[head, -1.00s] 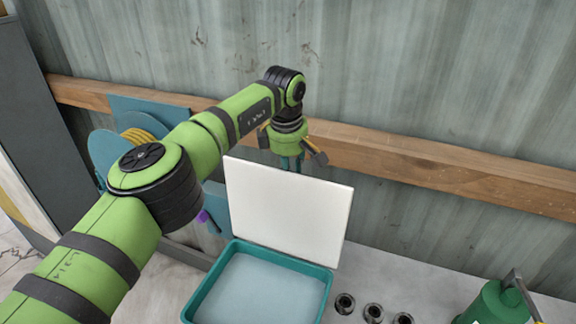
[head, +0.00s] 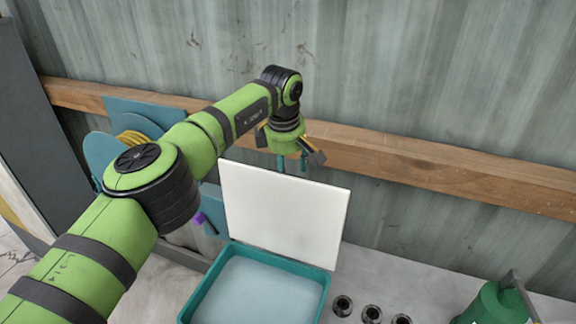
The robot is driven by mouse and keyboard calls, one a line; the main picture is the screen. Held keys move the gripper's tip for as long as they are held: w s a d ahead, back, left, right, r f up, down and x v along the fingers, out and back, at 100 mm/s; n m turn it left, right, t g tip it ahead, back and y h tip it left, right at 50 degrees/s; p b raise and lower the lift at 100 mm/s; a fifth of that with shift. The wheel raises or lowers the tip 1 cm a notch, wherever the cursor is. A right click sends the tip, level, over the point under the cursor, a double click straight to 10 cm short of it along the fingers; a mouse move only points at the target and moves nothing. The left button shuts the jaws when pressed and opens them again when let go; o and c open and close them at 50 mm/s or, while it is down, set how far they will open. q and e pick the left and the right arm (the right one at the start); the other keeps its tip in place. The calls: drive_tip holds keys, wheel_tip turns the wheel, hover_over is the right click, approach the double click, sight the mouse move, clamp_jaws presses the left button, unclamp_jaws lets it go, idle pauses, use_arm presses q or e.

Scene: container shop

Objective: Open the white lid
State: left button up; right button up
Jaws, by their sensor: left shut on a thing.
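The white lid (head: 284,214) stands upright along the back edge of a teal box (head: 322,292), tilted slightly back. The box is open at the top, and its pale inside shows. My left gripper (head: 291,165) is at the top edge of the lid, pointing down. Its fingertips are partly hidden behind the lid, and it is shut on the lid. My right gripper is not in view.
A wooden rail (head: 420,165) runs along the corrugated wall just behind my left gripper. Several small dark metal parts (head: 372,313) stand right of the box. A green canister (head: 492,304) stands at the lower right. A teal reel (head: 103,152) is at the left.

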use_arm(q)
drive_tip(key=v, duration=1.1)
drive_tip(key=shift+r, duration=0.45)
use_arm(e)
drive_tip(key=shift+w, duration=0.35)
use_arm(q)
drive_tip(key=shift+s+r, duration=0.1)
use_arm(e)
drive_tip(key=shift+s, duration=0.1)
